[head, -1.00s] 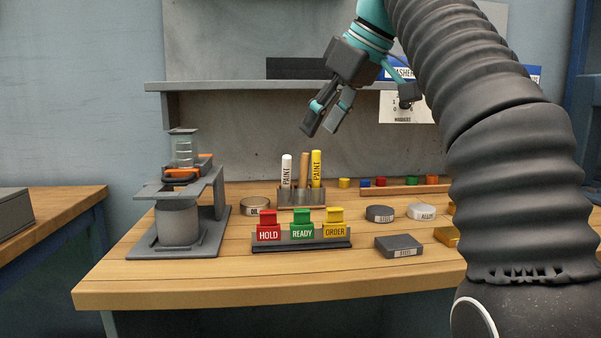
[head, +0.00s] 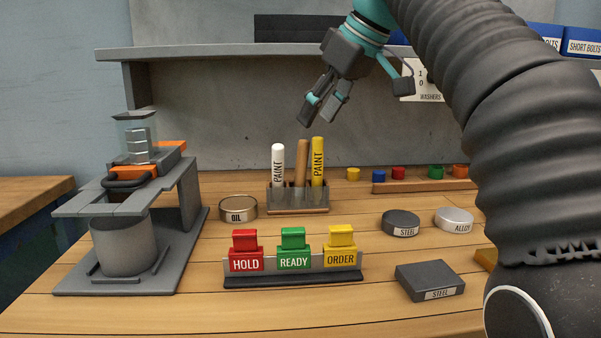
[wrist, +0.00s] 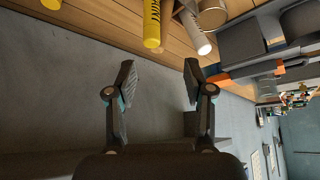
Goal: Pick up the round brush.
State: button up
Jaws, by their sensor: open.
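A brown wooden stick (head: 301,165), likely the round brush's handle, stands upright in a small grey holder (head: 297,197). No bristles show. It stands between a white marker (head: 277,165) and a yellow marker (head: 317,162), both labelled PAINT. My gripper (head: 317,121) is open and empty, above and apart from the stick tops in the head view. In the wrist view, my gripper's fingers (wrist: 159,72) are spread, with the yellow marker (wrist: 152,22) and white marker (wrist: 194,34) beyond them near the top. The stick is hard to make out there against the wood.
HOLD, READY and ORDER blocks stand on a rack (head: 292,275) in front. An oil tin (head: 238,209) sits left of the holder. A grey press-like stand (head: 190,200) is at left, steel and alloy pieces at right. A shelf (head: 210,52) runs behind.

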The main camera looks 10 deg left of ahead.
aim_at(300, 173)
jog(key=shift+b+x, duration=0.6)
jog(key=shift+x, duration=4.2)
jog(key=shift+s, duration=0.1)
grip_shut()
jog(key=shift+d, duration=0.1)
